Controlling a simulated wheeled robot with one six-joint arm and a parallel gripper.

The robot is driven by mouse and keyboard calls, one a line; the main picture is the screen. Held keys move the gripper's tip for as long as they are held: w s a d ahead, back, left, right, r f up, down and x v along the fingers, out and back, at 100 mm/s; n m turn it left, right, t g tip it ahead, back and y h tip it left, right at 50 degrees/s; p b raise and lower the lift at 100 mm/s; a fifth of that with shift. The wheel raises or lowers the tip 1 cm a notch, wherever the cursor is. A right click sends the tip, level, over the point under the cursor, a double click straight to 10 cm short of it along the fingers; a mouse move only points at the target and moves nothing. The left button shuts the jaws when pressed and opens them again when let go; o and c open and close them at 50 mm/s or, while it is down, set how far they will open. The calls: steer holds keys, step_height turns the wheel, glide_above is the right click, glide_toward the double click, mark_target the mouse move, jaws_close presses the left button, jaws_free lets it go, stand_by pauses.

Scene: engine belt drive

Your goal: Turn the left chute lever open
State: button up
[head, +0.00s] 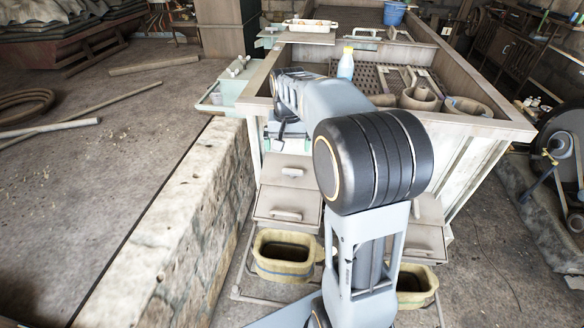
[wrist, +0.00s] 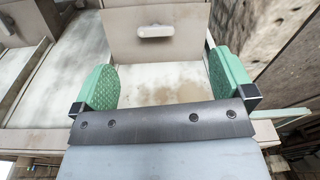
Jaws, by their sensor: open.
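The left chute front (head: 283,201) is a pale grey panel below the worktable. In the wrist view one such bar handle (wrist: 155,31) lies level on a pale panel beyond the fingers. I cannot tell which of these is the lever. My gripper (wrist: 165,80) is open, its green pads wide apart, with only a stained pale surface showing between them. In the head view my gripper (head: 286,134) is above both handles, partly hidden by my arm.
A yellow tub (head: 283,270) stands below the left chute, another (head: 417,298) below the right. A stone ledge (head: 165,240) runs close on the left. The table's wooden rim (head: 470,124) is near my arm. A bottle (head: 346,64) and pots (head: 418,98) stand on the table.

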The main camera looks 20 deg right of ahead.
steer(key=m, duration=0.2)
glide_above(293, 170)
steer(key=f, duration=0.2)
steer(key=shift+g, duration=0.4)
step_height(293, 170, down, 14)
steer(key=shift+w+r+p, duration=0.1)
steer(key=shift+r+p, duration=0.1)
steer(key=shift+p, duration=0.2)
steer(key=shift+c, duration=0.5)
